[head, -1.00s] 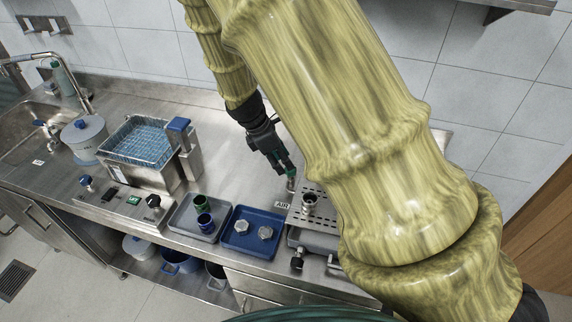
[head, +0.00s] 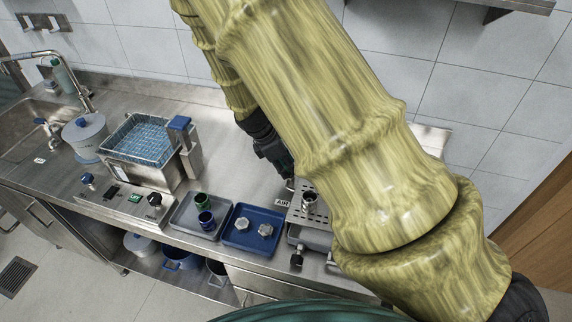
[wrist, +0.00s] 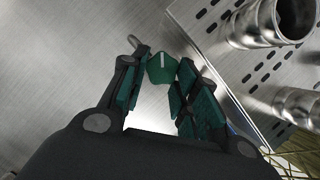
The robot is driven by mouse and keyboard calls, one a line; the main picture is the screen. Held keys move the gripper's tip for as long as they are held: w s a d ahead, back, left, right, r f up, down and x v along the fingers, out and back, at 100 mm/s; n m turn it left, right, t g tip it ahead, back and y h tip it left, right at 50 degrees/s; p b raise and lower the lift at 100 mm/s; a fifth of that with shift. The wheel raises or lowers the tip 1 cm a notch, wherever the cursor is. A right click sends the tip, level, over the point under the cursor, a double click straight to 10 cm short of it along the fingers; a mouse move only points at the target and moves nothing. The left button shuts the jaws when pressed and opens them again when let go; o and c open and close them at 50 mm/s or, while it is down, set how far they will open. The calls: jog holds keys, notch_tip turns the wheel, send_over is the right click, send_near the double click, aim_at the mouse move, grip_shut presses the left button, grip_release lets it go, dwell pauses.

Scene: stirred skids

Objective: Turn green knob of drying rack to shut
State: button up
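The green knob (wrist: 162,68) with a white pointer line shows in the wrist view, at the left edge of the perforated steel drying rack (wrist: 224,84). My gripper (wrist: 159,74) is open, with one green-padded finger on each side of the knob near the fingertips. I cannot tell whether either pad touches it. In the head view my gripper (head: 285,172) is low over the counter by the rack (head: 298,216), partly hidden behind my arm. The knob is hidden in that view.
Steel cups (head: 309,200) stand on the rack, close to my right finger in the wrist view. A blue tray (head: 240,241) and a grey tray (head: 184,226) lie to the left. A bath with a blue basket (head: 140,140) stands further left. Counter behind the trays is clear.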

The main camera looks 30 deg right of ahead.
jog(key=shift+m, duration=0.3)
jog(key=shift+w+r+m+g+y+p, duration=0.15)
jog(key=shift+m+g+y+p, duration=0.15)
jog(key=shift+m+p, duration=0.3)
jog(key=m, duration=0.1)
jog(key=m+g+p, duration=0.1)
jog(key=m, duration=0.1)
jog(key=shift+w+d+y, duration=0.2)
jog(key=shift+y, duration=0.1)
jog(key=shift+w+d+m+g+y+p, duration=0.1)
jog(key=shift+d+m+g+y+p, duration=0.2)
jog(key=shift+m, duration=1.1)
jog(key=shift+w+a+m+g+y+p, duration=0.1)
jog(key=shift+m+g+y, duration=0.3)
jog(key=shift+m, duration=1)
jog(key=o, duration=0.8)
jog(key=shift+d+f, duration=0.1)
jog(key=shift+f, duration=0.1)
jog(key=shift+c, duration=0.2)
jog(key=shift+r, duration=0.1)
jog(key=v, duration=1.1)
jog(key=shift+r, duration=0.4)
